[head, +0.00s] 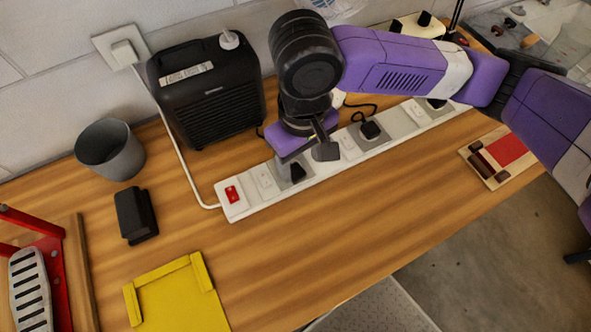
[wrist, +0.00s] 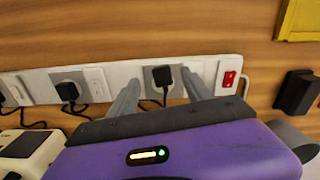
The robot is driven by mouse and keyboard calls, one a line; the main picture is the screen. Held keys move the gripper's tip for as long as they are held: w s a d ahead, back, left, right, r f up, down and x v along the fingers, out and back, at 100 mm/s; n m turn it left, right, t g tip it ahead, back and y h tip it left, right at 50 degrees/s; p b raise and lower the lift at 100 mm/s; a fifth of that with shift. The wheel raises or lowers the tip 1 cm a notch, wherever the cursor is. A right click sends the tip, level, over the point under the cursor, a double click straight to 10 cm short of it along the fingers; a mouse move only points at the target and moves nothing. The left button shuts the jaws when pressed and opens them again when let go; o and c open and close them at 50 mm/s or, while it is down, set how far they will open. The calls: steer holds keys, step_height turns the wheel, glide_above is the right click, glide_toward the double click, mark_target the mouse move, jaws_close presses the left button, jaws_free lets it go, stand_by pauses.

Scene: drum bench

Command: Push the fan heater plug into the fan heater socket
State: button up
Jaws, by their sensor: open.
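A white power strip (head: 330,165) lies along the bench with several sockets, some on grey plates. A black plug (head: 297,172) sits at the grey-plated socket near the strip's red switch; it also shows in the wrist view (wrist: 162,75), its cord running down. I cannot tell how deep it sits. My gripper (head: 304,160) is open above this socket. In the wrist view, the fingers of my gripper (wrist: 162,82) are on either side of the plug; contact is unclear. The black fan heater (head: 208,92) stands behind the strip. Its cord is partly hidden by my arm.
Another black plug (head: 370,130) sits farther right on the strip. A grey cup (head: 110,150), a black block (head: 136,215) and a yellow tray (head: 172,300) lie left and front. A board with a red patch (head: 505,148) is right. Bench between strip and front edge is clear.

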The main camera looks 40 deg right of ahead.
mark_target(299, 175)
steer(key=shift+w+f+p, duration=0.15)
steer(key=shift+f+p, duration=0.3)
steer(key=shift+f, duration=2.15)
jaws_close()
steer(key=shift+r, duration=0.1)
step_height(299, 175, up, 20)
